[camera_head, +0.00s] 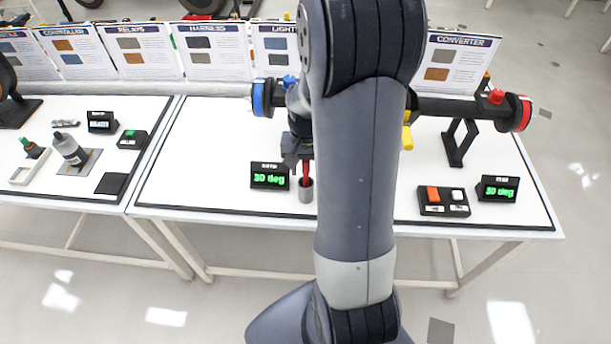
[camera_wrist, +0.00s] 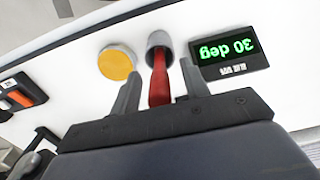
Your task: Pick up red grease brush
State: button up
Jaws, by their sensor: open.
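The red grease brush (camera_head: 306,168) stands upright in a small grey cup (camera_head: 306,191) on the right-hand white table. In the wrist view the red brush (camera_wrist: 159,82) runs from the grey cup (camera_wrist: 158,40) back towards my gripper (camera_wrist: 156,75). The two grey fingers lie on either side of the brush, apart, with a gap visible on each side. In the head view my gripper (camera_head: 297,160) is just above and beside the brush, partly hidden by my arm. Whether a finger touches the brush cannot be told.
A display reading 30 deg (camera_head: 269,177) stands just left of the cup. A yellow round object (camera_wrist: 117,62) is beside the cup. A dark bar with red end (camera_head: 521,113) spans behind my arm. A button box (camera_head: 443,201) and second display (camera_head: 497,189) stand right.

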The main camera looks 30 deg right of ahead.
jog(key=shift+f, duration=0.35)
jog(key=shift+c, duration=0.2)
grip_shut()
